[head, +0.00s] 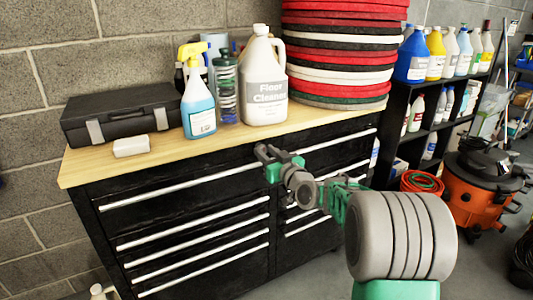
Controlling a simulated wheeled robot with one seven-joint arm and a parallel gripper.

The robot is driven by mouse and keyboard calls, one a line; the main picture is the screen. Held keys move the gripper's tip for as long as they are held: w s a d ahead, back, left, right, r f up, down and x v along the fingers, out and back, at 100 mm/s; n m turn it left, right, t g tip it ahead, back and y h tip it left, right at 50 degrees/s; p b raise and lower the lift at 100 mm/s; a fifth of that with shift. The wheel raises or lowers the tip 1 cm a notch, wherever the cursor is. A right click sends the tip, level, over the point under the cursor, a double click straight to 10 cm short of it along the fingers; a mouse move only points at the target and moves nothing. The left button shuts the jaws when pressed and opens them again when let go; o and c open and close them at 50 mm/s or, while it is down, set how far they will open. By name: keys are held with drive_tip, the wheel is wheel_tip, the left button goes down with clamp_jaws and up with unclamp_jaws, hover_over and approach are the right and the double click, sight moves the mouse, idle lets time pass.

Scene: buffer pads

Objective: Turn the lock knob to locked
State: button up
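The black tool cabinet (180,212) with silver drawer handles stands against the block wall under a light wooden top. My gripper (266,152) is in front of the cabinet's upper middle, between the left and right drawer columns, just below the top's front edge. Its fingers are small and dark here, and I cannot tell whether they are open or shut, or touching anything. No lock knob can be made out; my gripper and wrist cover part of the cabinet front there.
On the wooden top (90,165) stand a black case (120,113), a spray bottle (198,100), a floor cleaner jug (263,80) and stacked red, black and white pads (340,50). An orange vacuum (480,190) and a bottle shelf (425,125) stand at right.

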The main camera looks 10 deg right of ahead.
clamp_jaws()
drive_tip(key=shift+m, duration=0.3)
drive_tip(key=m, duration=0.3)
drive_tip(key=m+p, duration=0.1)
drive_tip(key=m, duration=0.3)
drive_tip(key=shift+d+r, duration=0.1)
drive_tip(key=m+p, duration=0.3)
drive_tip(key=m, duration=0.2)
drive_tip(key=m+p, duration=0.3)
drive_tip(key=m, duration=0.2)
drive_tip(key=shift+f, duration=0.2)
drive_tip(key=shift+m, duration=0.3)
drive_tip(key=shift+o, duration=2.4)
unclamp_jaws()
drive_tip(key=shift+f, duration=0.1)
